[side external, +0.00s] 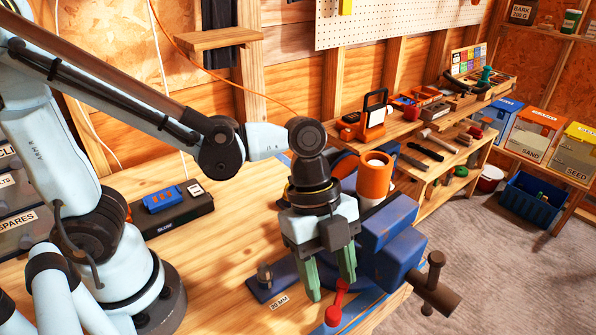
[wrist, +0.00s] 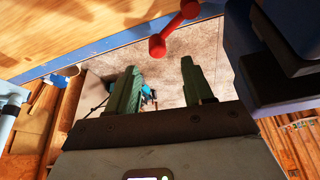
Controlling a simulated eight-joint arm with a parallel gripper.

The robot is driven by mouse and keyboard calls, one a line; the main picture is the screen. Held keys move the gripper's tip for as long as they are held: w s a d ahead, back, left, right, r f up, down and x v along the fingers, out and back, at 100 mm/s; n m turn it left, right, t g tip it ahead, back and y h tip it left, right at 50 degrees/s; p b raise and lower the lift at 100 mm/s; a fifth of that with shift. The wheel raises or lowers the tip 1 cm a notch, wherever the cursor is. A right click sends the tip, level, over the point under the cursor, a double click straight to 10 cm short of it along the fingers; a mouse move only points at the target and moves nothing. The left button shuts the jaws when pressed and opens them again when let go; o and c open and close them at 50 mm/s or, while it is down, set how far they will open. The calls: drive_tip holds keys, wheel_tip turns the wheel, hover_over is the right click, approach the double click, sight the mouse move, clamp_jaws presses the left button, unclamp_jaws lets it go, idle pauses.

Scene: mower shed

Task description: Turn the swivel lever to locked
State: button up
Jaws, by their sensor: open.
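The red swivel lever (side external: 336,302) with a round knob sits low at the blue vise's base, near the bench's front edge. It also shows in the wrist view (wrist: 174,28), top centre, as a red bar with a ball at each end. The blue vise (side external: 388,236) stands to the right of my gripper (side external: 331,284) and fills the upper right of the wrist view (wrist: 290,40). My gripper points down with its green fingers apart and empty, just above and beside the lever. Whether a finger touches the lever I cannot tell. No lock marking is readable.
An orange cup-like container (side external: 375,178) stands behind the vise. A dark vise handle (side external: 432,285) juts out to the right. A black box with a blue item (side external: 165,205) lies at the back left. Bare bench (side external: 225,270) lies left of the gripper.

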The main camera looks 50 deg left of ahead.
drive_tip(key=v, duration=0.6)
drive_tip(key=shift+r, duration=0.15)
drive_tip(key=shift+a, duration=0.15)
drive_tip(key=y, duration=0.4)
approach(334, 312)
drive_tip(key=shift+m+t, duration=0.3)
drive_tip(key=shift+s+f, duration=0.15)
drive_tip(key=shift+f, duration=2.05)
drive_tip(key=shift+s+f, duration=0.1)
drive_tip(key=shift+f, duration=2.1)
clamp_jaws()
